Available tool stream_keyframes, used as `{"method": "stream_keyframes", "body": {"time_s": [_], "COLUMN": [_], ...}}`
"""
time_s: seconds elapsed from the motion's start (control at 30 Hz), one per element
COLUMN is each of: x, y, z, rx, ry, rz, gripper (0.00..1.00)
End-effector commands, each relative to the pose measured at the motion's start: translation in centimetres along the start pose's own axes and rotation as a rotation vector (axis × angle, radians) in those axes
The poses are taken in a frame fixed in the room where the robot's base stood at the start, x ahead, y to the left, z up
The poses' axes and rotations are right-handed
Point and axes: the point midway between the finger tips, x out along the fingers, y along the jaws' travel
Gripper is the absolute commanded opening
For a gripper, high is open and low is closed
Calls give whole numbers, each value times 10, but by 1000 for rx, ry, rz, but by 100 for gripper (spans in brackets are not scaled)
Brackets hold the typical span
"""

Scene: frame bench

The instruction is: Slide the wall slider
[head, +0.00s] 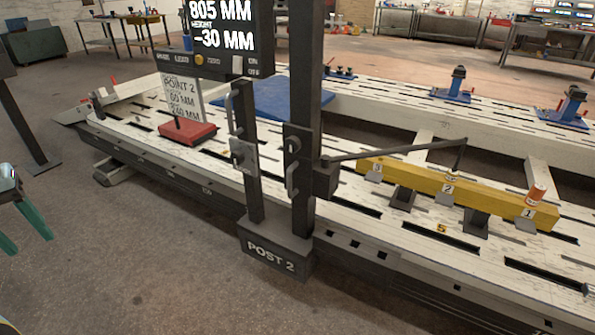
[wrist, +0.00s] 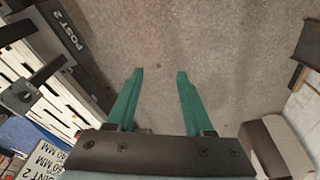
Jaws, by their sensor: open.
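My gripper (head: 28,243) is at the far left edge of the head view, with green fingers pointing down. In the wrist view my gripper (wrist: 160,72) is open and empty over bare floor. It is well apart from the dark upright assembly marked POST 2 (head: 270,252). A grey carriage (head: 243,157) with a vertical handle (head: 232,110) sits on the left upright. The right upright carries a dark plate with a handle (head: 292,180) and a block with an arm reaching right. I cannot tell which of these is the wall slider.
A long slotted white bench (head: 350,225) runs behind the post. A yellow beam (head: 455,190) with numbered tags lies on it. A screen (head: 222,30) reads 805 MM and -30 MM. Floor (head: 140,265) before the bench is clear.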

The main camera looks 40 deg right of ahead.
Motion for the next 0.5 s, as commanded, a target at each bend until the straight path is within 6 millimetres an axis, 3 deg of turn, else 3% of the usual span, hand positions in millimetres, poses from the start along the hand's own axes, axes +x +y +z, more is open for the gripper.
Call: {"method": "stream_keyframes", "body": {"time_s": [0.17, 0.27, 0.5], "x": [55, 90, 154], "y": [20, 48, 145], "z": [-36, -68, -128], "rx": [117, 222, 470], "ry": [129, 253, 550], "rz": [-4, 13, 141], "gripper": [52, 52, 52]}}
